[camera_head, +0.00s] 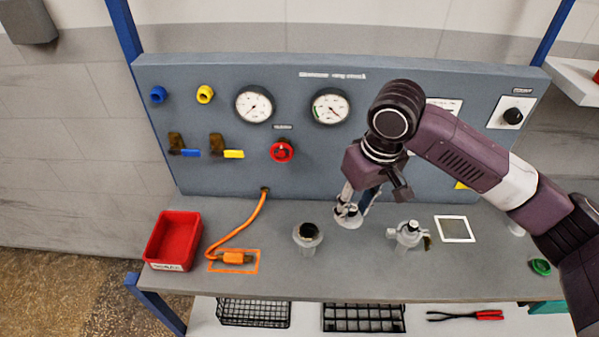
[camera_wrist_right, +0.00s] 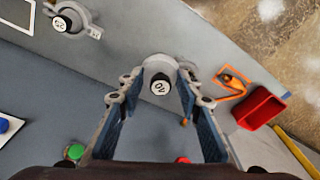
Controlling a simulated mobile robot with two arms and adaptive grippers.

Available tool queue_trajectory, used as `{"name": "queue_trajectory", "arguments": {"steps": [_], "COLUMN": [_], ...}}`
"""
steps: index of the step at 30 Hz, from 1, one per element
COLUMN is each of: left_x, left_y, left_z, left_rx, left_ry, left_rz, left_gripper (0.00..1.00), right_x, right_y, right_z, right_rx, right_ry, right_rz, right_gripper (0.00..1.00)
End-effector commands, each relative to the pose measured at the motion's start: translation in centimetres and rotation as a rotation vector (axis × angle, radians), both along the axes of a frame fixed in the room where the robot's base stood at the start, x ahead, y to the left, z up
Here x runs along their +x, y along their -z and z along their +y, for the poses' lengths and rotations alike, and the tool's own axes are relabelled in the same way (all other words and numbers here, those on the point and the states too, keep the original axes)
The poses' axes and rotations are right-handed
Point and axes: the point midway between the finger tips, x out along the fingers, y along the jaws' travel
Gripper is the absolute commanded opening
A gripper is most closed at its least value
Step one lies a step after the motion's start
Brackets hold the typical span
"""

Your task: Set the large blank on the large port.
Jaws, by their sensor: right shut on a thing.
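My right gripper (camera_head: 350,203) is shut on the large blank (camera_head: 348,219), a pale disc with a dark knob. In the right wrist view the blank (camera_wrist_right: 158,68) sits between the fingers of the gripper (camera_wrist_right: 158,88), its knob marked with a number that looks like 40. The large port (camera_head: 308,240), a grey upright stub with a dark open top, stands left of the blank and nearer the table's front. In the wrist view the port is mostly hidden behind the blank and a finger. I cannot tell the blank's height above the bench. My left gripper is out of view.
A smaller port (camera_head: 408,234) with a clamp stands to the right; its cap reads 25 in the wrist view. A white square outline (camera_head: 455,229) is empty. An orange connector (camera_head: 234,258) and red bin (camera_head: 174,240) lie left. The gauge panel (camera_head: 230,160) rises behind.

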Motion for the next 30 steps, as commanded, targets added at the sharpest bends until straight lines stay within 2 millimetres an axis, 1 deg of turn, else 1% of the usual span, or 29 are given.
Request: {"name": "queue_trajectory", "arguments": {"steps": [1,3,6,9,12,15,24,30], "left_x": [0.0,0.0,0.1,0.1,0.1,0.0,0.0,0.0], "left_y": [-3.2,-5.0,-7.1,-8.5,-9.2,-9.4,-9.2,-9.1], "left_z": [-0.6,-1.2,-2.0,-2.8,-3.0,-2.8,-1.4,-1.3], "left_rx": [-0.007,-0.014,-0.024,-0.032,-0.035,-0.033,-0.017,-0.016], "left_ry": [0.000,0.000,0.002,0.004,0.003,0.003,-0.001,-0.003], "left_rz": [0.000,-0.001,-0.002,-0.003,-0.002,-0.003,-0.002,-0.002], "left_gripper": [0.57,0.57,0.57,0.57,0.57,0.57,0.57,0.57], "right_x": [0.7,1.7,2.5,2.8,3.0,3.0,3.1,3.1], "right_y": [-1.5,-1.3,-0.8,-0.2,0.3,0.7,1.5,2.4], "right_z": [1.8,3.7,6.1,7.7,8.8,9.2,9.3,9.2], "right_rx": [0.004,0.003,-0.002,-0.010,-0.016,-0.020,-0.021,-0.021], "right_ry": [-0.069,-0.171,-0.298,-0.396,-0.460,-0.493,-0.500,-0.500], "right_rz": [0.009,0.007,0.005,0.005,0.003,0.002,0.000,0.001], "right_gripper": [0.06,0.06,0.06,0.06,0.06,0.06,0.06,0.06]}}
